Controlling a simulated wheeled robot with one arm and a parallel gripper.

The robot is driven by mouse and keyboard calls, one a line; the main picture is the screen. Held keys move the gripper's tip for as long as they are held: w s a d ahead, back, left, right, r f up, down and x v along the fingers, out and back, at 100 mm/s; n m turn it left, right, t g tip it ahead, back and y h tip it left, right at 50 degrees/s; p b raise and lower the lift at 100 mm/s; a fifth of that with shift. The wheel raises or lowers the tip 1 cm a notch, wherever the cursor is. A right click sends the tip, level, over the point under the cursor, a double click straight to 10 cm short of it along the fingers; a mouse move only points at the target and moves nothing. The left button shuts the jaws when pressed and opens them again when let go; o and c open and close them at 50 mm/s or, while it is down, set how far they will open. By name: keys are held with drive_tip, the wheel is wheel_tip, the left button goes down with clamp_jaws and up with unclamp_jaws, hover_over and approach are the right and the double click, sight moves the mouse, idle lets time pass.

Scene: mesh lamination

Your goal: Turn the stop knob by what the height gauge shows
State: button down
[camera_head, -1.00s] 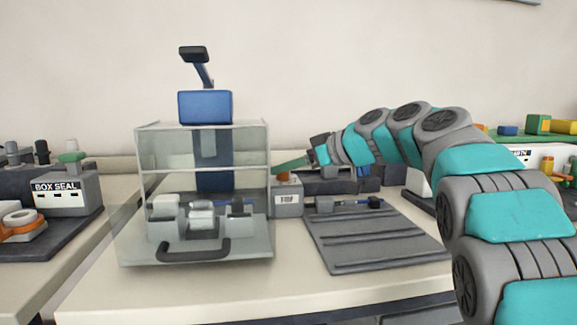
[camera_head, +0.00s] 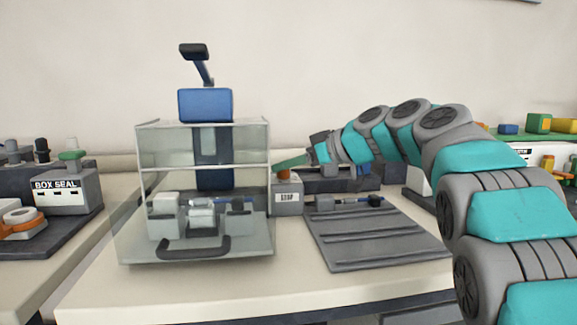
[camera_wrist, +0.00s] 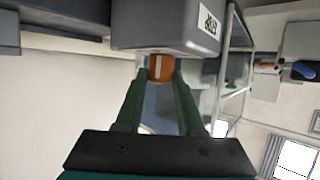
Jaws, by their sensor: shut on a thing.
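The stop knob (camera_wrist: 161,67) is orange with a white line across its face. It sits on the grey box labelled STOP (camera_head: 287,197), right of the clear-walled press. My gripper (camera_wrist: 160,74) has its two green fingers on either side of the knob, shut on it. In the head view my gripper (camera_head: 289,163) comes in from the right at the top of the box, and the knob (camera_head: 284,176) shows just below the fingers. The knob's angle is hard to read. I cannot make out a height gauge or its reading in these frames.
The clear-walled press (camera_head: 203,106) with a blue head and front handle stands left of the box. A grey ribbed mat (camera_head: 375,237) lies to the right, with a small blue-handled tool (camera_head: 352,202) at its back. A BOX SEAL unit (camera_head: 68,190) stands far left.

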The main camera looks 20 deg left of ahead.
drive_tip(key=shift+s+a+f+m+t+h+b, duration=0.1)
drive_tip(key=shift+m+t+h+b, duration=0.05)
drive_tip(key=shift+m+t+b, duration=0.25)
drive_tip(key=shift+s+f+m+t+h+b, duration=0.1)
drive_tip(key=shift+m+t+h+b, duration=0.05)
drive_tip(key=shift+m+t+b, duration=0.25)
drive_tip(key=shift+s+r+m+t+h, duration=0.1)
drive_tip(key=shift+r+m+t+h, duration=0.15)
drive_tip(key=shift+m+t+h, duration=0.65)
drive_tip(key=m+t+p, duration=0.1)
drive_tip(key=m+t+h+p, duration=0.1)
drive_tip(key=m, duration=0.1)
drive_tip(key=shift+s+a+r+t, duration=0.1)
drive_tip(key=shift+r+t, duration=0.1)
drive_tip(key=shift+t, duration=0.2)
drive_tip(key=shift+f+m+t+h+p, duration=0.1)
drive_tip(key=shift+m+t+h+p, duration=0.3)
drive_tip(key=shift+m+h+p, duration=0.25)
drive_tip(key=shift+f+h, duration=0.1)
drive_tip(key=shift+h, duration=0.15)
drive_tip(key=c, duration=0.8)
unclamp_jaws()
drive_tip(key=v, duration=0.7)
drive_tip(key=shift+s+b, duration=0.3)
drive_tip(key=shift+b, duration=0.1)
